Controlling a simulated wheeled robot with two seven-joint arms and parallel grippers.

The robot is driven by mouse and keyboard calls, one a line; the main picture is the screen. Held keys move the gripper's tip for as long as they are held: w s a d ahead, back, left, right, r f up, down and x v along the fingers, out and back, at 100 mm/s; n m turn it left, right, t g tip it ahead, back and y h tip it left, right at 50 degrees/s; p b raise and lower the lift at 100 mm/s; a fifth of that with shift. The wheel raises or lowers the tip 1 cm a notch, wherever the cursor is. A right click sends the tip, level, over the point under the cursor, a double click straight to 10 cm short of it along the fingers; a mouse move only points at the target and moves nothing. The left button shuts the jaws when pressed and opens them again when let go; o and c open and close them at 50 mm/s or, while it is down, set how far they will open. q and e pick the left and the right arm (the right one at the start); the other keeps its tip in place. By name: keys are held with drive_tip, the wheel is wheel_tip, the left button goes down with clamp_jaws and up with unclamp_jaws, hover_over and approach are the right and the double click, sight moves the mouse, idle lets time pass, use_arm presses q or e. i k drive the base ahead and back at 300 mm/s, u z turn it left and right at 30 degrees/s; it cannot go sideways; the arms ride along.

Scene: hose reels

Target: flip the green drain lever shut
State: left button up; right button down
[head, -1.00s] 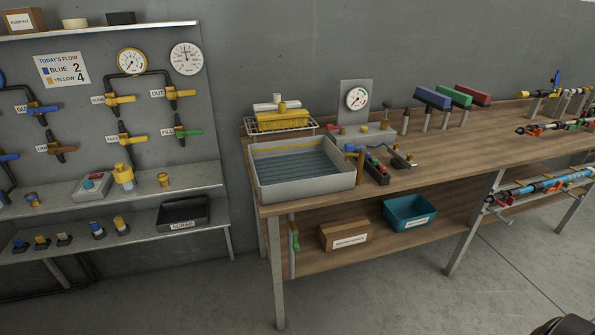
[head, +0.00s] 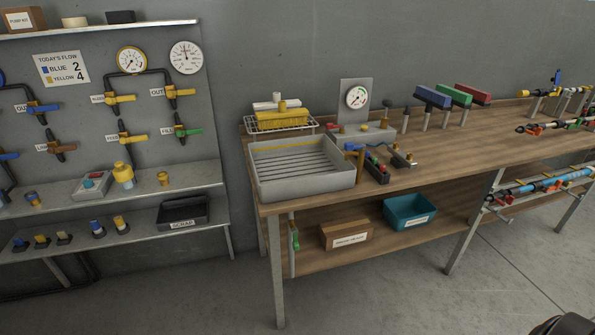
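The green drain lever (head: 295,239) is on a thin vertical drain pipe (head: 291,262) below the left end of the bench. It is small and looks roughly in line with the pipe; its exact angle is hard to tell. The grey tray (head: 310,185) stands on the bench above it. Its ribbed floor shows grey, with no blue water visible. Neither of my grippers is in view.
A green-handled valve (head: 188,132) is on the wall panel at left. A cardboard box (head: 346,234) and a teal bin (head: 410,211) sit on the bench's lower shelf, right of the pipe. A bench leg (head: 276,270) stands just left of the pipe. Floor in front is clear.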

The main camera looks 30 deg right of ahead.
sight(295, 231)
drive_tip(key=k, duration=0.65)
drive_tip(key=z, duration=0.3)
drive_tip(key=i, duration=0.35)
drive_tip(key=z, duration=0.7)
drive_tip(key=i, duration=1.1)
drive_tip(key=u, duration=0.2)
